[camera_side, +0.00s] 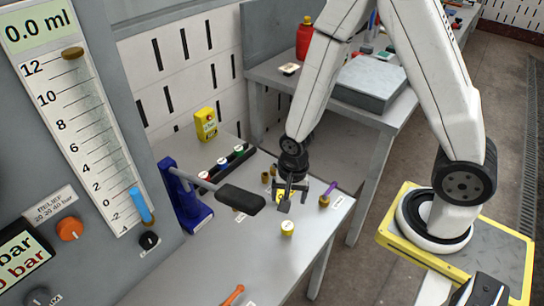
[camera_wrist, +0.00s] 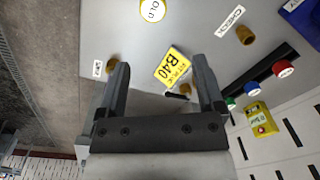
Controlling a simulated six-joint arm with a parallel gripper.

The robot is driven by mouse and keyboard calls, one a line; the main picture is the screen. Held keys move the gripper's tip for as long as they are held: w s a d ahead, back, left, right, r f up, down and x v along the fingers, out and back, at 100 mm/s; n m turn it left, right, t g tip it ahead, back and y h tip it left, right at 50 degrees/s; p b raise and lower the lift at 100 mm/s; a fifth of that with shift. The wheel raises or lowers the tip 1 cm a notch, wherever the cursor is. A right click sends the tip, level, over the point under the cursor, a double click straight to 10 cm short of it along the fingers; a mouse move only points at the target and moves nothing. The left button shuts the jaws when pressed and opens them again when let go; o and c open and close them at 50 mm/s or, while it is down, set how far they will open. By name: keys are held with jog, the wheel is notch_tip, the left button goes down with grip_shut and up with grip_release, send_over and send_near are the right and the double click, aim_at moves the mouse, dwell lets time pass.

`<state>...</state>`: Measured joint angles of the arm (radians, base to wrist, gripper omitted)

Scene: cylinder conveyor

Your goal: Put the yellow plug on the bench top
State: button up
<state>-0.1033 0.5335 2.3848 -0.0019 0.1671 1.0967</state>
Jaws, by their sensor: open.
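The yellow plug (camera_side: 287,229), a short cylinder with a pale top, stands upright on the grey bench top (camera_side: 255,262) near its front edge. In the wrist view the plug (camera_wrist: 153,10) is at the top edge, partly cut off, with dark lettering on its white top. My gripper (camera_side: 290,192) is open and empty, low over the bench, behind the plug in the side view. In the wrist view my gripper (camera_wrist: 161,70) has its fingers apart, with a yellow B40 tag (camera_wrist: 173,67) between them in the picture. The plug is beyond the fingertips.
A black rail (camera_side: 222,166) holds plugs with coloured tops. A blue lever stand (camera_side: 185,195) with a black handle (camera_side: 241,198) is left of my gripper. A purple-handled fitting (camera_side: 328,194) is to the right. An orange-handled item (camera_side: 233,295) lies in front. Brass fittings stand nearby.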

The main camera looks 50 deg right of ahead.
jog(key=s+d+r+n+t, duration=0.1)
jog(key=d+r+n+t, duration=0.1)
jog(key=r+n, duration=0.9)
jog(key=shift+s+d+r, duration=0.35)
jog(key=shift+d+r, duration=0.2)
